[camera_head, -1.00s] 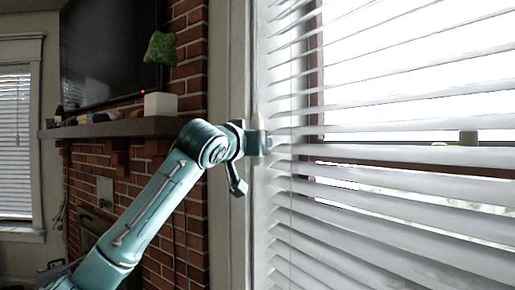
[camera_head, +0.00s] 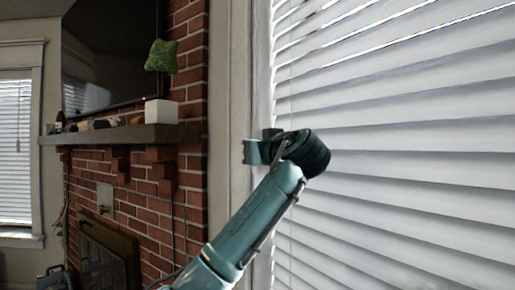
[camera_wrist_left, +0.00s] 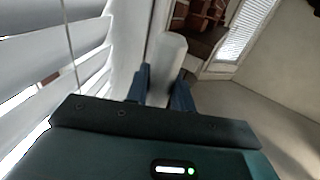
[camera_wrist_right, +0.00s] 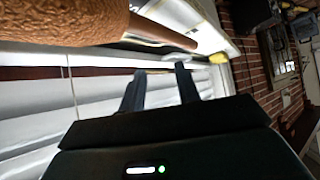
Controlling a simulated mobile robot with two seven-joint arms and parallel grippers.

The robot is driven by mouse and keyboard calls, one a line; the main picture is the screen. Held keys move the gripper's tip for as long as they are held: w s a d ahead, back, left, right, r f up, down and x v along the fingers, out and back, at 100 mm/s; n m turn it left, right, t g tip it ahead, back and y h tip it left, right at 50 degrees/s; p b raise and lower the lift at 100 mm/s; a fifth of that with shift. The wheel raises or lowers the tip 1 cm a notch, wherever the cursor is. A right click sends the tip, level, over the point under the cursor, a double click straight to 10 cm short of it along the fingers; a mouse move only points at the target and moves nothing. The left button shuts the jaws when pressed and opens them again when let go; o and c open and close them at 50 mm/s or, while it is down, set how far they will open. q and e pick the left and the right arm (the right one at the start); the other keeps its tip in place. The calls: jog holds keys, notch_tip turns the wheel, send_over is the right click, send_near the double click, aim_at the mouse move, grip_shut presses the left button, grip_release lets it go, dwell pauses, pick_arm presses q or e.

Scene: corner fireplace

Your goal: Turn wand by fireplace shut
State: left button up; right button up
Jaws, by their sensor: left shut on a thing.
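The white blinds (camera_head: 410,170) fill the right half of the head view. Their slats are tilted nearly flat against each other, with thin bright gaps near the top. My left gripper (camera_head: 256,152) is at the blinds' left edge, by the window frame. In the left wrist view its fingers (camera_wrist_left: 161,88) are shut on a pale, thick wand (camera_wrist_left: 166,62). In the head view I cannot make out the wand apart from the gripper. My right gripper (camera_wrist_right: 160,85) shows only in its own wrist view, its fingers apart with nothing seen gripped.
The brick fireplace (camera_head: 150,200) stands to the left. Its mantel (camera_head: 120,135) holds a white planter (camera_head: 160,112) and small items. A television (camera_head: 110,60) hangs above. A thin cord (camera_wrist_left: 68,40) runs down before the slats. A brown textured object (camera_wrist_right: 60,25) is close to the right wrist camera.

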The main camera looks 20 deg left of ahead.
pick_arm(q)
jog(key=shift+n+g+y, duration=0.5)
jog(key=shift+y, duration=0.1)
pick_arm(e)
jog(key=shift+w+r, duration=0.25)
jog(key=shift+r, duration=0.1)
pick_arm(q)
jog(key=shift+f, duration=0.1)
pick_arm(e)
jog(key=shift+s+f, duration=0.15)
jog(key=shift+f, duration=0.1)
pick_arm(q)
jog(key=o, duration=0.7)
jog(key=shift+o, duration=1.4)
pick_arm(e)
jog(key=shift+r, duration=0.2)
